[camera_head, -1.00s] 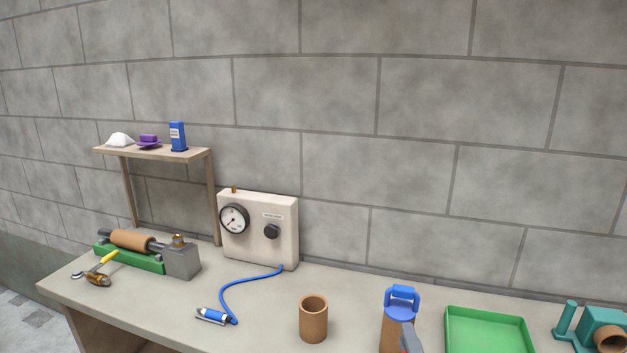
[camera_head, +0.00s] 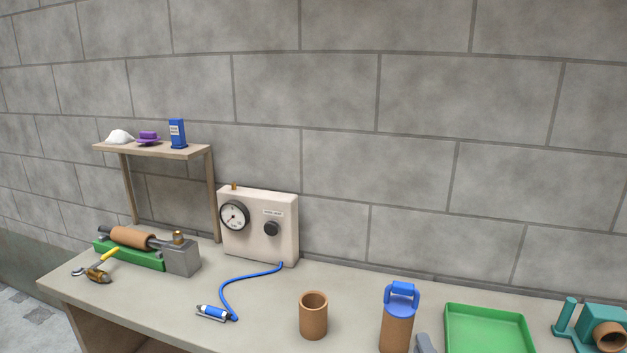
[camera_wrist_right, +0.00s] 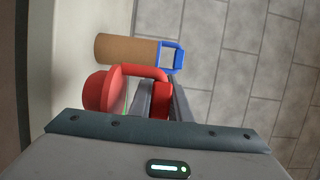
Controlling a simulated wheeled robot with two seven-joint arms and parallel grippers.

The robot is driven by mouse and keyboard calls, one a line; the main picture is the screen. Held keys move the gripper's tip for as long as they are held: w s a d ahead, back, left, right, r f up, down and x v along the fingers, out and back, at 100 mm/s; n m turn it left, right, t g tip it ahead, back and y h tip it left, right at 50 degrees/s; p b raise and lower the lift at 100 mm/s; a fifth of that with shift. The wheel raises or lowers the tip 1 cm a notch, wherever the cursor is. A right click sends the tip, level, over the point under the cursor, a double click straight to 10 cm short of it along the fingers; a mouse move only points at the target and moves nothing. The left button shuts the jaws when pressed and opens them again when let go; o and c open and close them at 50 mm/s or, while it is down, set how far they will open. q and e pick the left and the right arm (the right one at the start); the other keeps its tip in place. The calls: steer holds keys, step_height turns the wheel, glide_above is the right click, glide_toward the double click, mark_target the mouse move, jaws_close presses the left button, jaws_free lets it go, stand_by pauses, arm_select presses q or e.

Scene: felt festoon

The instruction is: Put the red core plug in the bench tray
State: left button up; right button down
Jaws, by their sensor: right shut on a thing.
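The red core plug (camera_wrist_right: 103,90) shows in the right wrist view, with a round red head and a red handle. My right gripper (camera_wrist_right: 158,98) is shut on its handle. In the head view only a grey tip of my right gripper (camera_head: 424,344) shows at the bottom edge, between the blue-topped brown tube and the bench tray; the red plug cannot be seen there. The green bench tray (camera_head: 487,308) lies on the bench at the lower right and its visible floor is empty. My left gripper is not in view.
A brown tube (camera_head: 397,334) with a blue handled plug (camera_head: 402,295) stands just left of the tray. An open brown tube (camera_head: 313,316) stands further left. A teal fixture (camera_head: 597,319) stands right of the tray. A gauge box (camera_head: 259,227) stands behind.

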steer(key=s+f, duration=0.3)
steer(key=s, duration=0.6)
steer(key=shift+f, duration=0.1)
stand_by(0.4)
